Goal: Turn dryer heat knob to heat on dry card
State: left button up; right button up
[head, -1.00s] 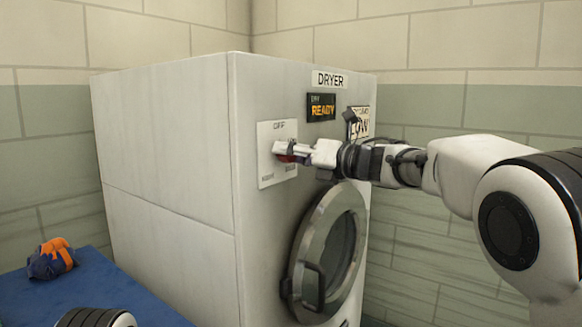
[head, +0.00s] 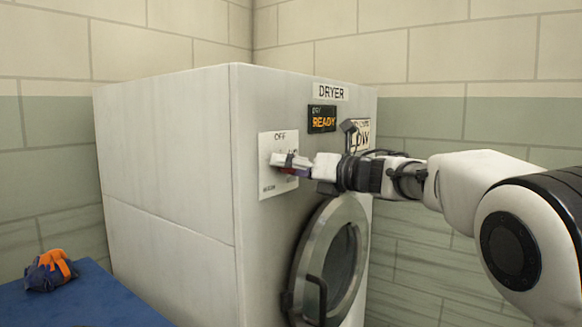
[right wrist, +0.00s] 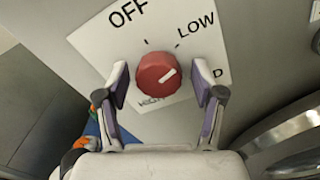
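The red heat knob (right wrist: 157,74) sits on a white dial plate (head: 266,180) on the dryer front. In the right wrist view its white pointer line aims right and slightly up, between LOW and a partly hidden label ending in D. OFF is at the upper left; the label below is partly covered. My right gripper (right wrist: 158,68) is open, one finger on each side of the knob, with visible gaps. In the head view the right gripper (head: 290,163) covers most of the knob. The dry card (head: 361,140) reads LOW, partly hidden by my arm. My left gripper is not in view.
The dryer (head: 170,170) has a READY display (head: 322,118) above the dial and a round door (head: 318,270) with a handle below. A blue surface (head: 90,305) at the lower left holds an orange and blue cloth (head: 50,270).

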jog(key=shift+r, duration=0.1)
jog(key=v, duration=1.2)
